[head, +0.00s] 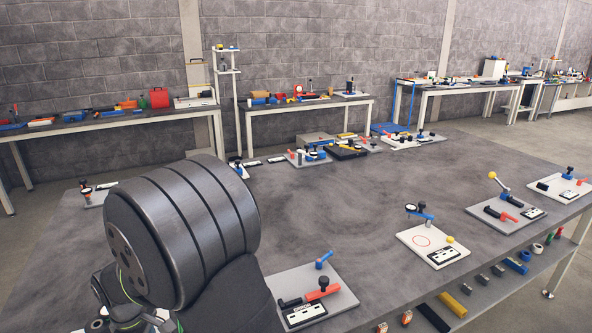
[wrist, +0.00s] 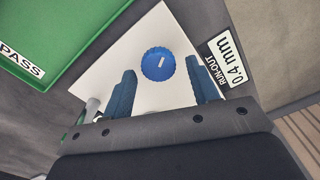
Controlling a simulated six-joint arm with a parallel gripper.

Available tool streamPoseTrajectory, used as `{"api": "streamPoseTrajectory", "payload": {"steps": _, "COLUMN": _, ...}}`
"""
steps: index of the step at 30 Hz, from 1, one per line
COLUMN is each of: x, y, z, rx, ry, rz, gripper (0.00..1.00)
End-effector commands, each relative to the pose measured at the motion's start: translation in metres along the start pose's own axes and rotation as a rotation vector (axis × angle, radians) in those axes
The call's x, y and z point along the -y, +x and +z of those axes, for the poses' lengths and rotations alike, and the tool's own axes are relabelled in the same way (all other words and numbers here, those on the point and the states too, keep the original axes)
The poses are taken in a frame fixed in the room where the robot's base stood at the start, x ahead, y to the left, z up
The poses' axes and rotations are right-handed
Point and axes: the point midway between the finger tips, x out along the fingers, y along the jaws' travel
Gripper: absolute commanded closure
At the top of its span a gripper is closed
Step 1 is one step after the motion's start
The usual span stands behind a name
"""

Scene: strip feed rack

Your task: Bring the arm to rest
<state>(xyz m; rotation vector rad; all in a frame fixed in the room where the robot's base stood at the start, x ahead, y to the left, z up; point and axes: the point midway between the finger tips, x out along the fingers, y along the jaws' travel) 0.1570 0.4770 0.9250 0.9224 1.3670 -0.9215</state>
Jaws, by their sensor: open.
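My gripper (wrist: 160,67) shows in the wrist view with its two dark blue fingers apart. Nothing is held between them. A round blue knob (wrist: 158,64) with a white mark lies beyond and between the fingertips in the picture, over a white plate (wrist: 110,62). I see a gap on both sides of the knob; its distance from the fingers is hard to judge. In the head view my dark grey arm link fills the lower left, and my gripper does not show there.
A label reading "RUN-OUT 0.4 mm" (wrist: 222,62) is right of the knob. A green "PASS" tray (wrist: 62,30) is at upper left. The large grey table (head: 340,220) carries several small fixtures, including a white plate with a dial gauge (head: 434,246). Its middle is clear.

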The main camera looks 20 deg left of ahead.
Motion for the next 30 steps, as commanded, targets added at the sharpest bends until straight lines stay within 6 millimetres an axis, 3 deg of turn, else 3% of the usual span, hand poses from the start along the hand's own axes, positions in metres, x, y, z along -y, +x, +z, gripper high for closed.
{"api": "streamPoseTrajectory", "payload": {"steps": 30, "x": -0.0051, "y": -0.0002, "z": 0.0024, "rx": 0.001, "ry": 0.856, "rz": 0.0, "gripper": 0.46}}
